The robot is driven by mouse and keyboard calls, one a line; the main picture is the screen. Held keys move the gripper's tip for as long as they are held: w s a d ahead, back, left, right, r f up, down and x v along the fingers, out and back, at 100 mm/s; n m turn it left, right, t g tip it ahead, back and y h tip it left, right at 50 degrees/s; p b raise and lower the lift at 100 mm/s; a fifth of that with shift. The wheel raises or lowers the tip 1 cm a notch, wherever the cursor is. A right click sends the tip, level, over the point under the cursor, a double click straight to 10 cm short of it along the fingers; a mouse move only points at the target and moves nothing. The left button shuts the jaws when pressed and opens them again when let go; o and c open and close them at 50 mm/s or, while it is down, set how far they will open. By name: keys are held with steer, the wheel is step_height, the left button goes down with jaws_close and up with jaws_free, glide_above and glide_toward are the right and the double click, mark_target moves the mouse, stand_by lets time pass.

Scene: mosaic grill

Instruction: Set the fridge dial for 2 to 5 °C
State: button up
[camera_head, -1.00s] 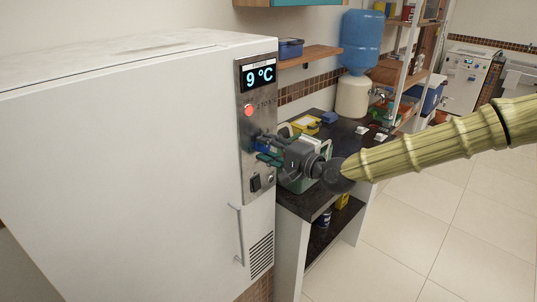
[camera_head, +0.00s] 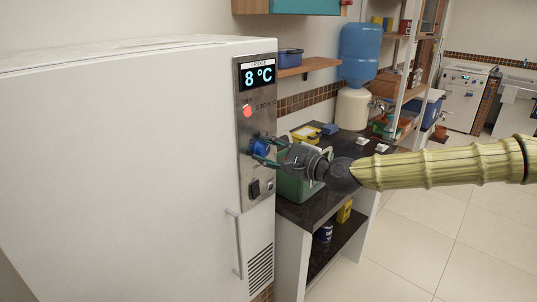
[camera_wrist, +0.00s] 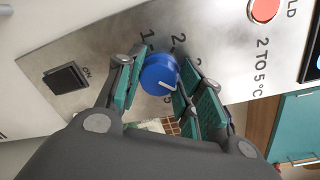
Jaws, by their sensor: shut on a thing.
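The fridge (camera_head: 120,160) is a large white cabinet on the left with a metal control panel (camera_head: 246,196) on its right side. The panel's display (camera_head: 259,75) reads 8 °C. The blue dial (camera_head: 260,147) is on the panel below a red light (camera_head: 247,111). In the wrist view the dial (camera_wrist: 158,76) has a white pointer line and sits between my fingers, with the marks 1 and 2 beside it and the label "2 TO 5 °C" to the right. My gripper (camera_head: 270,153) is shut on the dial; its fingers show on both sides in the wrist view (camera_wrist: 156,92).
A black switch (camera_head: 255,189) is on the panel below the dial. A dark counter (camera_head: 318,205) with a green container (camera_head: 297,190) stands right beside the fridge, close under my gripper. A water dispenser (camera_head: 360,50) stands behind. The tiled floor at right is clear.

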stand_by(0.3)
steer(key=o, duration=1)
steer(key=shift+d, duration=0.1)
steer(key=shift+v, duration=6)
